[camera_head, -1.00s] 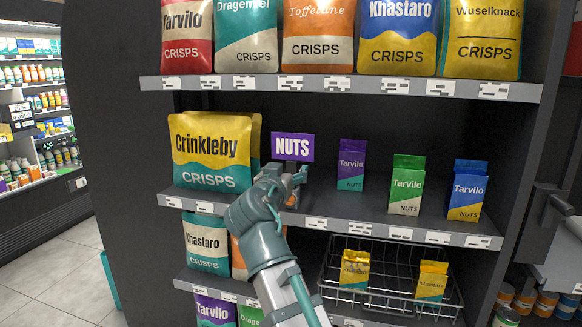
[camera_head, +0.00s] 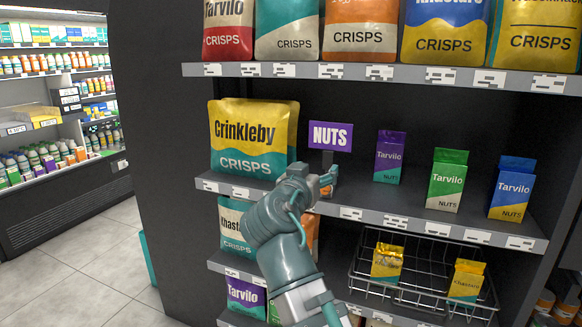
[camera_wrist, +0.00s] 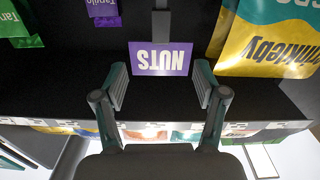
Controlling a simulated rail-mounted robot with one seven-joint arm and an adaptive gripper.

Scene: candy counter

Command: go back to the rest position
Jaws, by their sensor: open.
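My gripper (camera_head: 326,181) is at the front of the middle shelf, just below the purple NUTS sign (camera_head: 330,135) in the head view. In the wrist view my gripper (camera_wrist: 160,88) is open, with its two fingers apart and nothing held between them. The NUTS sign (camera_wrist: 160,58) appears upside down beyond the fingertips there. A small orange patch shows beside my gripper in the head view; I cannot tell what it belongs to.
A Crinkleby crisps bag (camera_head: 253,137) stands left of my gripper. Purple (camera_head: 390,157), green (camera_head: 447,180) and blue (camera_head: 511,188) Tarvilo boxes stand to the right. A wire basket (camera_head: 365,283) is below, and the upper shelf edge (camera_head: 300,70) above. Open floor lies left.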

